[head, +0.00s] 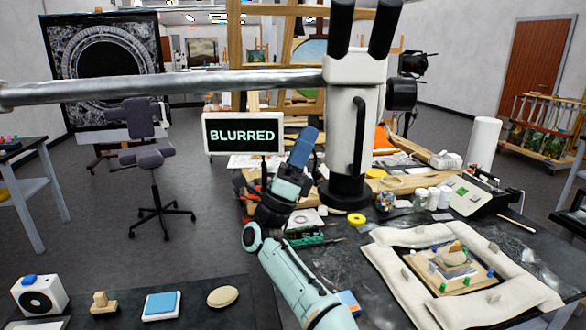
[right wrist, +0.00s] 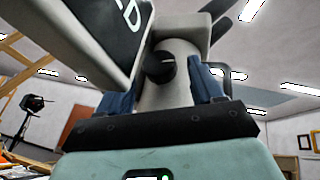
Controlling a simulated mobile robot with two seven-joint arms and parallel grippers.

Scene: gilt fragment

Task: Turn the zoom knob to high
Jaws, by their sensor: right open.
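The white microscope (head: 350,120) stands on a black base beyond my right gripper, with black eyepieces on top. A large black knob (head: 402,94) sticks out from the right side of its head. In the right wrist view a small dark round knob (right wrist: 160,67) shows on the pale microscope body; I cannot tell whether it is the same knob or which is the zoom knob. My right gripper (head: 303,145) is raised left of the microscope's column. Its blue fingers (right wrist: 162,92) are apart and empty, with the small knob beyond the gap. My left gripper is out of view.
A screen reading BLURRED (head: 242,135) stands left of my right gripper. A metal boom (head: 160,86) runs to the microscope head from the left. A padded cushion frame (head: 400,285) surrounds a small wooden board at the front right. White jars (head: 432,198) stand right of the microscope.

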